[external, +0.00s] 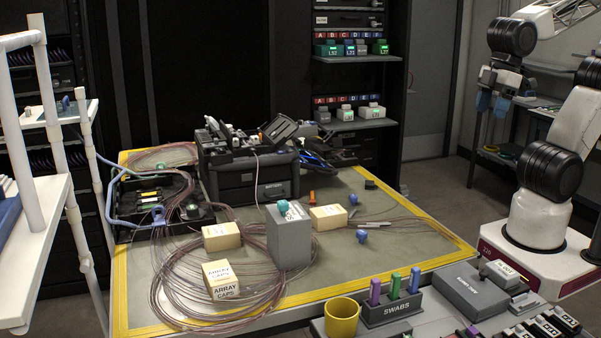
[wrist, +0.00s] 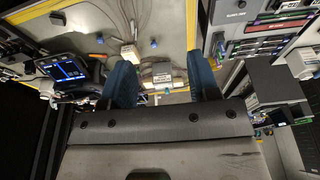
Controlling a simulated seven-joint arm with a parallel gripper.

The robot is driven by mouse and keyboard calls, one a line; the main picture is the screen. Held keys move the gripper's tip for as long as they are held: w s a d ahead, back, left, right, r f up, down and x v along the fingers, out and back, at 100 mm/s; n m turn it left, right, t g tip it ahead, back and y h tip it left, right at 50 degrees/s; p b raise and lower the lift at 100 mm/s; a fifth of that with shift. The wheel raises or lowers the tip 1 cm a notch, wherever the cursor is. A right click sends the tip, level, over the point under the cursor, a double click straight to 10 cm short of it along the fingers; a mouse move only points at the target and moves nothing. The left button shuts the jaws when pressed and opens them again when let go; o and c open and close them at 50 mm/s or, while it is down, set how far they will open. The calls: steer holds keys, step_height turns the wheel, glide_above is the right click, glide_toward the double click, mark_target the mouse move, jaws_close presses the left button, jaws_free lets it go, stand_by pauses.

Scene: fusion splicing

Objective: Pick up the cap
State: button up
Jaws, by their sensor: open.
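Several caps stand on the work mat (external: 400,255). A teal cap (external: 283,207) sits on a tall grey block (external: 289,245). A blue cap (external: 361,236) lies on the bare mat to the right of it, and another blue cap (external: 353,199) sits by a cream box (external: 328,218). I cannot tell which cap the task means. My gripper (external: 492,103) is at the upper right, well away from the mat, with its blue fingers apart and nothing between them. In the wrist view the fingers (wrist: 160,62) are spread, and a small blue cap (wrist: 153,43) shows far beyond them.
A fusion splicer (external: 246,165) stands at the back of the mat. A black tool tray (external: 157,203) is at left. Loose fibre coils surround a box labelled "ARRAY CAPS" (external: 221,280). A yellow cup (external: 342,318) and a swab holder (external: 392,309) stand in front.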

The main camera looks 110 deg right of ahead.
steer(key=m+g, duration=0.3)
steer(key=m, duration=1.7)
glide_above(354, 196)
step_height(354, 196, down, 24)
steer(key=shift+s+f, duration=0.1)
steer(key=shift+f, duration=0.1)
steer(key=shift+d+f, duration=0.1)
steer(key=shift+f, duration=0.1)
steer(key=shift+f, duration=1.25)
